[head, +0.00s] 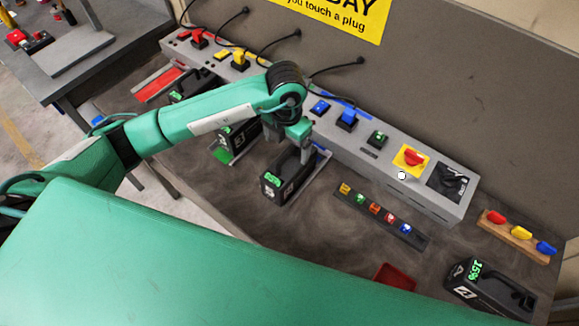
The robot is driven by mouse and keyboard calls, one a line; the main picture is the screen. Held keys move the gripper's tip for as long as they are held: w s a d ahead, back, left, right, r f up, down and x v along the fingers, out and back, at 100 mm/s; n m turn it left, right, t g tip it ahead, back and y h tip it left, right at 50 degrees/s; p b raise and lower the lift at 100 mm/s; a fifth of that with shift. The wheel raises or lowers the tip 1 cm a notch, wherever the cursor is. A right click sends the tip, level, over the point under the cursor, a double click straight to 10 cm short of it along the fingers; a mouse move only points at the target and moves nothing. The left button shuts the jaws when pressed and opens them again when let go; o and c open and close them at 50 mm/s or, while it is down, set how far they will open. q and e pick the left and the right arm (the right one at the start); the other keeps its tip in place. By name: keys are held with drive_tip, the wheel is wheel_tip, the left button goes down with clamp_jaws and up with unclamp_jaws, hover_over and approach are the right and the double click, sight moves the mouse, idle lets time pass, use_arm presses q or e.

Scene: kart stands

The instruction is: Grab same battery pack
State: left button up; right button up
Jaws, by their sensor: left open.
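A dark battery pack (271,189) with a handle and a small green display stands in the middle of the bench, in front of the grey charging console (335,137). My left gripper (306,150) is open and points down at the back end of this pack, by its handle. The fingertips are small here, and I cannot tell whether they touch the handle. Another dark battery pack (462,290) with a green display reading about 15% stands at the front right. More packs are partly hidden behind my left arm. My right gripper is not in view.
The console carries coloured plugs and a red knob on a yellow plate (410,158). A strip of small coloured parts (376,215), a red tray (395,277) and a wooden rack of coloured pieces (516,236) lie to the right. Bare bench shows around the front of the strip.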

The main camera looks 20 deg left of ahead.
sight(290, 161)
use_arm(q)
drive_tip(key=shift+f, duration=0.55)
drive_tip(key=shift+d+f+p, duration=0.15)
drive_tip(key=shift+f+p, duration=0.1)
drive_tip(key=shift+p, duration=0.2)
drive_tip(key=f, duration=0.1)
drive_tip(key=f+p, duration=0.2)
drive_tip(key=f, duration=0.1)
drive_tip(key=shift+s+d, duration=0.15)
drive_tip(key=shift+d, duration=0.15)
drive_tip(key=shift+f, duration=0.35)
drive_tip(key=shift+c, duration=0.4)
drive_tip(key=c, duration=1.8)
drive_tip(key=shift+r, duration=0.1)
clamp_jaws()
